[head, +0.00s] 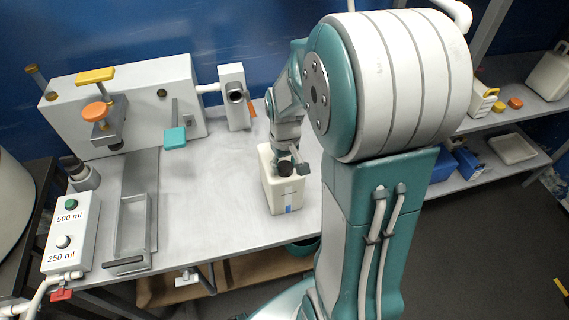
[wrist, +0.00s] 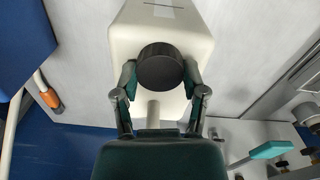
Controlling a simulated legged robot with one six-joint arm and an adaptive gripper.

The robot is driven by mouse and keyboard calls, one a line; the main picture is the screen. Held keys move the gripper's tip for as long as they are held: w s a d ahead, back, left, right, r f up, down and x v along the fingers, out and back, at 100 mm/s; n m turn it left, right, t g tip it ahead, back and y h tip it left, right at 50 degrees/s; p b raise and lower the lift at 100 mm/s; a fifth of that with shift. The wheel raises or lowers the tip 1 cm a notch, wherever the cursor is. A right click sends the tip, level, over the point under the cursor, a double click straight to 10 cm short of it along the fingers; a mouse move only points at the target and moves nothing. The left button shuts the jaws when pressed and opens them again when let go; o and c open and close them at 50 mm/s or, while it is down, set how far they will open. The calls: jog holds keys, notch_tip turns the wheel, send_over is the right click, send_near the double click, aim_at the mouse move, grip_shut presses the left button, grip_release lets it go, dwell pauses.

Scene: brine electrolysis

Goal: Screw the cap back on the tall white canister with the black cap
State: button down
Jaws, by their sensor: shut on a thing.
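The tall white canister (head: 283,192) stands upright near the front edge of the grey table, with a blue mark low on its front. Its black cap (head: 285,168) is at the canister's top, with my gripper (head: 287,166) over it. In the wrist view the round black cap (wrist: 160,67) sits between the two fingertips of my gripper (wrist: 160,72), which are shut on its sides. The white canister body (wrist: 198,40) lies right behind the cap. I cannot tell whether the cap is threaded on or only resting at the neck.
A machine with orange, yellow and teal handles (head: 175,138) stands at the back. Shelves at the right hold bottles and a white tray (head: 513,148).

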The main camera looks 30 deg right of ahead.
jog(key=shift+s+f+m, duration=0.1)
jog(key=shift+m, duration=1.3)
jog(key=shift+m, duration=1.2)
jog(key=m, duration=0.6)
jog(key=shift+c, duration=0.3)
grip_release()
